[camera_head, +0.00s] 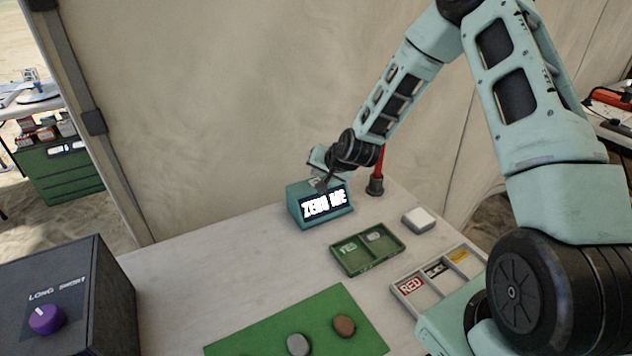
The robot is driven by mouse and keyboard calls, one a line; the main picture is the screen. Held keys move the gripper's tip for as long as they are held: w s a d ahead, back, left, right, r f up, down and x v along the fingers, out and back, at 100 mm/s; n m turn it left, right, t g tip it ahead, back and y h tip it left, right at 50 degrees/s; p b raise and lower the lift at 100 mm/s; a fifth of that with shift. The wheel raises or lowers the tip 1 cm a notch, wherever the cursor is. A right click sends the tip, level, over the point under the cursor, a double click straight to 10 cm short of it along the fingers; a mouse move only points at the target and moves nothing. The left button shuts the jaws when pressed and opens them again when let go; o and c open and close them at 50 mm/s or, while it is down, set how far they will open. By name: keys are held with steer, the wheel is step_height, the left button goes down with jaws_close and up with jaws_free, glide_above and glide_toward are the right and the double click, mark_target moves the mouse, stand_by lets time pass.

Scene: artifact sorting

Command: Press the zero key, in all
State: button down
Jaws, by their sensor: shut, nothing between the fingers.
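A teal box-shaped device (298,208) stands at the back of the table, with a dark screen (324,206) that reads what looks like "ZERO ME". My gripper (321,184) is shut and empty, with its fingertips down at the top of the device, just above the screen. I cannot tell whether the fingertips touch it. No zero key can be made out; the top of the device is partly hidden by my gripper.
A red post on a dark base (375,187) stands close right of the device. A white block (419,220), a green divided tray (341,262), a white divided tray (404,300) and a green mat (250,340) with two stones lie in front. A dark box with a purple knob (46,318) is at left.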

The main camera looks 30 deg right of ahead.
steer(key=shift+f, duration=0.1)
stand_by(0.3)
steer(key=shift+f+b, duration=0.35)
steer(key=shift+b, duration=0.05)
steer(key=shift+s+f+b, duration=0.1)
steer(key=shift+f+b, duration=0.35)
steer(key=shift+f, duration=0.15)
stand_by(0.9)
steer(key=shift+r, duration=0.15)
steer(key=shift+r+p, duration=0.6)
steer(key=shift+r, duration=0.25)
steer(key=shift+r+p, duration=1.8)
steer(key=shift+r, duration=0.7)
steer(key=shift+a, duration=0.1)
